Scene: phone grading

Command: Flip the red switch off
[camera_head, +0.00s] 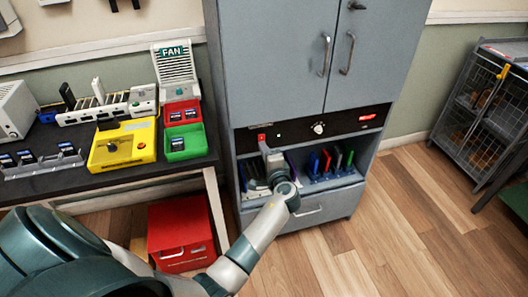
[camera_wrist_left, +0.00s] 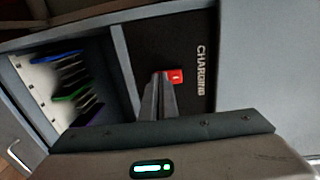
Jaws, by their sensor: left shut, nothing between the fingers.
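The red switch (camera_head: 262,137) is small and sits at the left of the black panel on the grey cabinet. It also shows in the left wrist view (camera_wrist_left: 175,77), beside the word CHARGING. My left gripper (camera_head: 264,148) is shut and empty, with its fingertips just below the switch in the head view. In the left wrist view the closed fingers (camera_wrist_left: 164,80) point at the switch and overlap its edge. I cannot tell whether they touch it or which way it is set. My right gripper is not in view.
The black panel (camera_head: 300,132) also has a green light (camera_head: 279,135), a knob (camera_head: 319,128) and a red display (camera_head: 367,117). Below it is an open bay with several upright phones. A table (camera_head: 110,179) with trays, a yellow device (camera_head: 122,145) and a fan stands left.

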